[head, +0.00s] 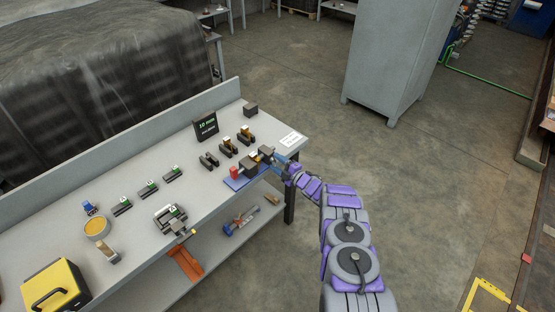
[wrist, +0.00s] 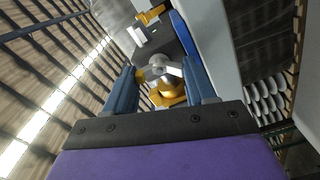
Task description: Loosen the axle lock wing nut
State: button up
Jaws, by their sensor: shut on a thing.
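The silver wing nut (wrist: 160,70) sits between my two blue fingers in the wrist view, with a brass-coloured round part (wrist: 170,94) right beside it. My gripper (wrist: 157,66) is shut on the wing nut. In the head view my gripper (head: 276,162) reaches the right end of the bench, at the small fixture with dark blocks (head: 250,164) on a blue base (head: 237,184). The wing nut is too small and too covered by the gripper to make out there.
The grey bench (head: 190,195) carries a red block (head: 234,172), dark clamps with brass parts (head: 228,147), a black display (head: 205,126) and a yellow case (head: 55,287). A lower shelf (head: 215,245) holds tools. A grey cabinet (head: 393,60) stands behind; floor right of the bench is clear.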

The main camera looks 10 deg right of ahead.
jog(key=shift+s+a+f+n+p, duration=0.15)
jog(key=shift+n+p, duration=0.1)
jog(key=shift+n, duration=0.5)
jog(key=shift+w+d+f+n+p, duration=0.1)
jog(key=shift+n+p, duration=0.15)
jog(key=shift+n, duration=0.55)
jog(key=shift+s+a+f+n+p, duration=0.15)
jog(key=shift+n+p, duration=0.1)
jog(key=shift+n, duration=0.5)
jog(key=shift+d, duration=0.15)
jog(key=o, duration=0.7)
jog(key=shift+f, duration=0.1)
jog(key=o, duration=0.3)
jog(key=shift+w, duration=0.1)
jog(key=shift+o, duration=0.2)
jog(key=shift+r, duration=0.25)
jog(key=p+v, duration=0.3)
jog(key=v, duration=1.4)
jog(key=shift+d, duration=0.15)
